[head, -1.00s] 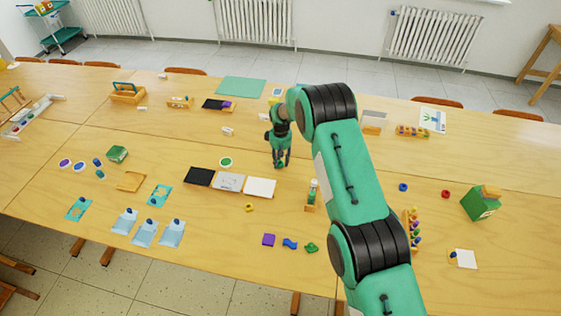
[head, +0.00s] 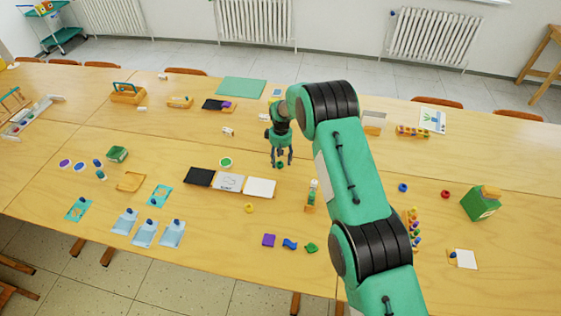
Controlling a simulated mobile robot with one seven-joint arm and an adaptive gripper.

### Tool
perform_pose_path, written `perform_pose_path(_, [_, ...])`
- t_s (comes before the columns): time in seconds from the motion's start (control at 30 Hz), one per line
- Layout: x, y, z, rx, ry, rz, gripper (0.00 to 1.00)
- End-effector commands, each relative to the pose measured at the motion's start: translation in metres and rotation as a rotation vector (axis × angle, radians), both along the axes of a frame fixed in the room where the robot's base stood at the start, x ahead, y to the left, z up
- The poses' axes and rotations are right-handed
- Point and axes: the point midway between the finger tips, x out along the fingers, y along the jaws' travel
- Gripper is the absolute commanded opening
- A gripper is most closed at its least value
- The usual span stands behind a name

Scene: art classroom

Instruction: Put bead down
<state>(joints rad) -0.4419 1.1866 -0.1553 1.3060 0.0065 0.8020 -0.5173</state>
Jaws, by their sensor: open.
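A small green bead (head: 280,165) shows low between the fingertips. It seems to rest on the wooden table, though the fingers partly hide it and contact is hard to judge. Other small ring-like beads lie apart on the table: a blue one (head: 403,187) and a red one (head: 445,194) to the right, and a yellow one (head: 249,208) in front.
A black, a grey and a white sheet (head: 261,188) lie in a row in front of my gripper. A round green-rimmed lid (head: 226,162) lies to the left.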

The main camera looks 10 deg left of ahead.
Motion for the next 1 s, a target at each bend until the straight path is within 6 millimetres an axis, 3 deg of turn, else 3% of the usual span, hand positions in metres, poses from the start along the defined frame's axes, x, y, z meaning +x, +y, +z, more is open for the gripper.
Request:
perform_pose_path(0.6, [0.001,0.0,0.092,0.001,-0.003,0.0,0.53])
perform_pose_path(1.0, [0.0,0.0,0.105,0.0,0.0,0.0,0.53])
